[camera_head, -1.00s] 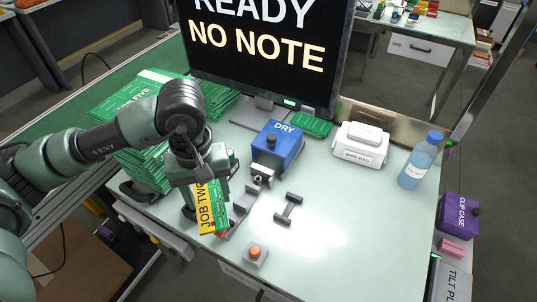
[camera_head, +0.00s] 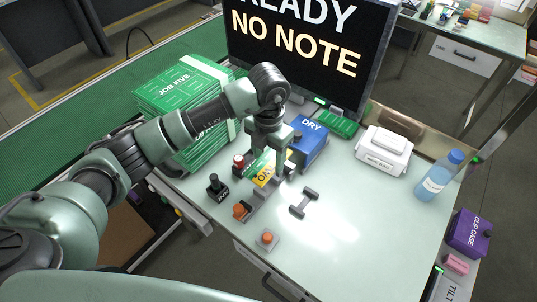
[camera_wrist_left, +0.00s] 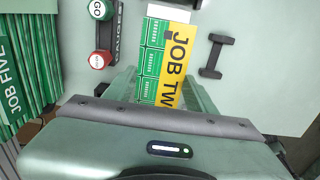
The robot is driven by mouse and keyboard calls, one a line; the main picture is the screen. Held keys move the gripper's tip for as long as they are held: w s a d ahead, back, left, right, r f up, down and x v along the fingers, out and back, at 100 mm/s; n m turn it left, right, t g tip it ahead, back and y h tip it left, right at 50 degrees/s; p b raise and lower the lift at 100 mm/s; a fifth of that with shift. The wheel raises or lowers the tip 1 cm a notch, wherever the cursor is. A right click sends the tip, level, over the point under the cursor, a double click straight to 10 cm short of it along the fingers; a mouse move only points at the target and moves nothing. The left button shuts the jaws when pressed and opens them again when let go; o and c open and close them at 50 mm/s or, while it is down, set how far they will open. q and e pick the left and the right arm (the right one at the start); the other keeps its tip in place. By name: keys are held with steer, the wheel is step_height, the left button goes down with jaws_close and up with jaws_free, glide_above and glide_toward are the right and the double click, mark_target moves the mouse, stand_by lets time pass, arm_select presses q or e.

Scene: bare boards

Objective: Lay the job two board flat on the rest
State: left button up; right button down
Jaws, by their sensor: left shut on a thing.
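The job two board (camera_head: 264,172), green with a yellow label strip, is in my left gripper (camera_head: 270,150), which is shut on it. In the left wrist view the board (camera_wrist_left: 172,60) lies between the fingers of my gripper (camera_wrist_left: 162,88), its label reading "JOB TW" before my gripper hides the end. A dark bar with two wider ends, probably the rest (camera_head: 303,203), stands empty on the table, right of and nearer than the board; it also shows in the wrist view (camera_wrist_left: 214,56). The board is apart from it. My right gripper is not in view.
A blue DRY box (camera_head: 309,143) stands right behind my gripper. Red (camera_wrist_left: 100,60) and green GO (camera_wrist_left: 100,10) knobs stand left of the board. A black-handled block (camera_head: 217,189), an orange button (camera_head: 267,238) and stacked green boards (camera_head: 180,95) are nearby. The table's right front is clear.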

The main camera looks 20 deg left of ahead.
arm_select(q)
steer(key=shift+f+b, duration=0.25)
steer(key=shift+b, duration=0.15)
steer(key=shift+f+b, duration=0.65)
steer(key=shift+f, duration=0.1)
step_height(320, 180, down, 5)
steer(key=b, duration=0.4)
steer(key=shift+f+b, duration=0.55)
steer(key=shift+b, duration=0.1)
steer(key=shift+f, duration=0.1)
steer(key=shift+f+b, duration=0.4)
